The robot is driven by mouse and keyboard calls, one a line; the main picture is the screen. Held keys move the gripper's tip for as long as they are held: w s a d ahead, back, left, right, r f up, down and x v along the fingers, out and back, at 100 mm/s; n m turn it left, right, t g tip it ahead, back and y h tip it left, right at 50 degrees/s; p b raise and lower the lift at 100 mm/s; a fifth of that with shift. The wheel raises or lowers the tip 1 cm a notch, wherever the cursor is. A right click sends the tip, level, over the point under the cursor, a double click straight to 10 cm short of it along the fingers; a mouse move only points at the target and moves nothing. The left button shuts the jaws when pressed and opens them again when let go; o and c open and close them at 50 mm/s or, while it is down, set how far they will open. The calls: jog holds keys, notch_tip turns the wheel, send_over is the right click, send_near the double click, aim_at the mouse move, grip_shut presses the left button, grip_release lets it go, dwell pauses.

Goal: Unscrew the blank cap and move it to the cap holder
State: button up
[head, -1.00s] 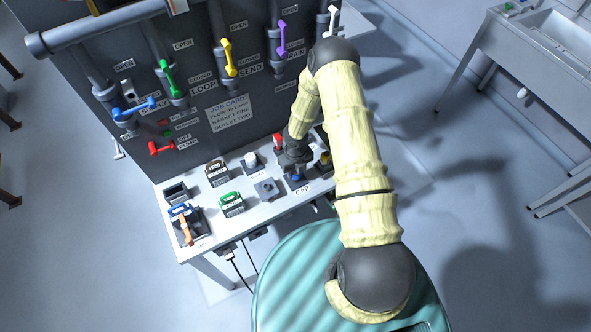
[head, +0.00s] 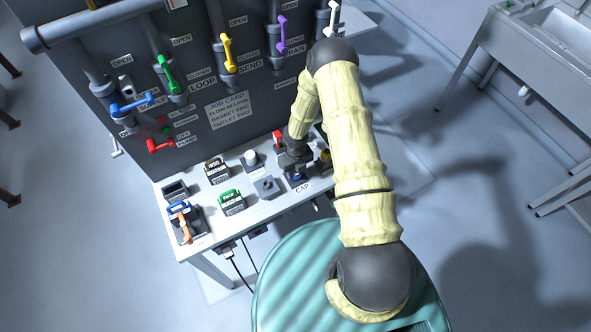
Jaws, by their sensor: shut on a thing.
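My gripper (head: 295,169) points down at the front of the bench, just behind the label CAP. It is shut on a small blue piece (head: 297,178), which I take to be the blank cap; only its front edge shows below the fingers. The label CAP (head: 302,188) marks the spot on the bench edge, and a dark block there, seemingly the cap holder, is mostly covered by my gripper. I cannot tell whether the cap touches the block or is raised slightly above it.
Left of my gripper stand a grey block with a round knob (head: 266,187), a white-topped piece (head: 251,158) and a green-handled basket (head: 231,201). The valve panel (head: 185,130) rises behind.

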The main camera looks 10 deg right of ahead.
jog(key=shift+f+b, duration=0.35)
jog(key=shift+f, duration=0.2)
jog(key=o, duration=1.8)
jog(key=shift+c, duration=0.2)
jog(key=shift+r, duration=0.15)
jog(key=shift+r+p, duration=2.6)
jog(key=shift+r, duration=0.3)
notch_tip(320, 180, up, 17)
jog(key=b, duration=0.2)
jog(key=shift+r+b, duration=0.2)
jog(key=shift+b, duration=0.1)
